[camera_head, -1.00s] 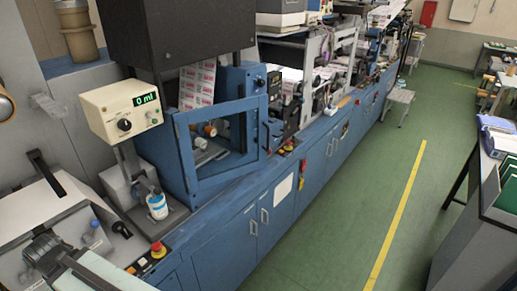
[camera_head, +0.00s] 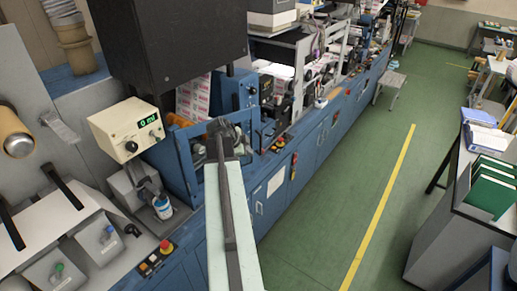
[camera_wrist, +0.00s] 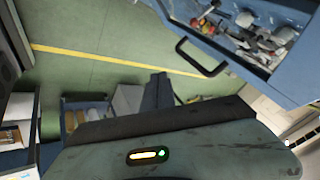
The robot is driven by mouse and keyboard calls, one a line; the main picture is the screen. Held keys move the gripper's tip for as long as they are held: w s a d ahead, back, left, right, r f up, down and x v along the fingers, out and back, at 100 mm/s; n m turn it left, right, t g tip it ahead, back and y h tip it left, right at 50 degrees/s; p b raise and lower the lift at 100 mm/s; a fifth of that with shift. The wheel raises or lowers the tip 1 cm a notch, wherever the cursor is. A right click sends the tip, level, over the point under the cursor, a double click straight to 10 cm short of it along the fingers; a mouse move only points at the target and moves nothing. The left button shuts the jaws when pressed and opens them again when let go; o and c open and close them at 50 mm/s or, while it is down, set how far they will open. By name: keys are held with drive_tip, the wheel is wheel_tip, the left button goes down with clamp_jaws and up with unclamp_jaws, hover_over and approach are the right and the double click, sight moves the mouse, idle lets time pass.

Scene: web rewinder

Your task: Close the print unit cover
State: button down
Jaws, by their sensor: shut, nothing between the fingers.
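The print unit cover is a blue window frame (camera_head: 187,168) on the front of the blue press, right of the cream meter. It stands swung out at an angle from the unit.
A blue panel or drawer with a black bar handle (camera_wrist: 203,60) and loose parts is at the upper right of the wrist view. The cream meter (camera_head: 126,130) stands left of the cover. Green floor with a yellow line (camera_head: 385,205) lies clear on the right.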

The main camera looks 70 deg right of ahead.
drive_tip(key=b, duration=0.8)
approach(258, 153)
drive_tip(key=s+f, duration=0.1)
drive_tip(key=s+d+f, duration=0.1)
drive_tip(key=f, duration=0.1)
drive_tip(key=s+d+f, duration=0.1)
drive_tip(key=shift+s+f, duration=0.3)
drive_tip(key=shift+a, duration=0.1)
